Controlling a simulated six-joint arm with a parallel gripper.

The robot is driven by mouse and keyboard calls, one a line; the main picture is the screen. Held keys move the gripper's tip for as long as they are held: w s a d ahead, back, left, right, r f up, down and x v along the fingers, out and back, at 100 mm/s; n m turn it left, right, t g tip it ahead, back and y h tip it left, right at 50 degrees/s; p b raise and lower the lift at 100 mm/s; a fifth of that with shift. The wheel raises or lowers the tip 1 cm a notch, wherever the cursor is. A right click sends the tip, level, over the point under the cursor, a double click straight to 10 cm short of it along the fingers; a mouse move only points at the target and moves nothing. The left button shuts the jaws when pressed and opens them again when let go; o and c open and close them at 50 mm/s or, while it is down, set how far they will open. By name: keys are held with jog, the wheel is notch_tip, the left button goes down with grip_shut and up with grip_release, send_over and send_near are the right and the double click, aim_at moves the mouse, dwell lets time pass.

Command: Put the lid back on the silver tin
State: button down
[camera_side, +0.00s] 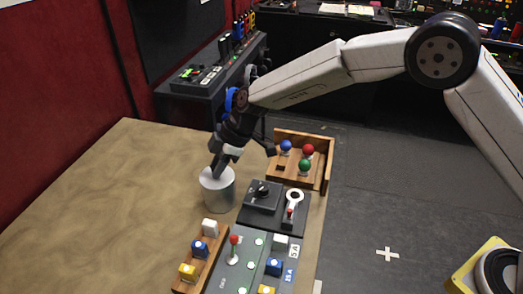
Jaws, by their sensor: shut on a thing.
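The silver tin (219,196) stands upright on the tan table, left of the control boxes. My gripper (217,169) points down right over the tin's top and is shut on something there. The pale round top (211,181) under the fingertips looks like the lid, at the tin's rim. I cannot tell whether the lid is fully seated or slightly raised. The fingers hide part of the top.
A wooden tray (318,177) with coloured balls stands behind on the right. Dark switch boxes (263,196), a grey button panel (250,262) and a wooden button strip (188,273) lie close by. The table's left side (90,205) is clear.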

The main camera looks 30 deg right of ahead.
jog(key=shift+c, duration=2.2)
grip_release()
jog(key=shift+o, duration=0.2)
jog(key=o, duration=0.4)
jog(key=shift+r, duration=0.15)
jog(key=shift+r, duration=3.35)
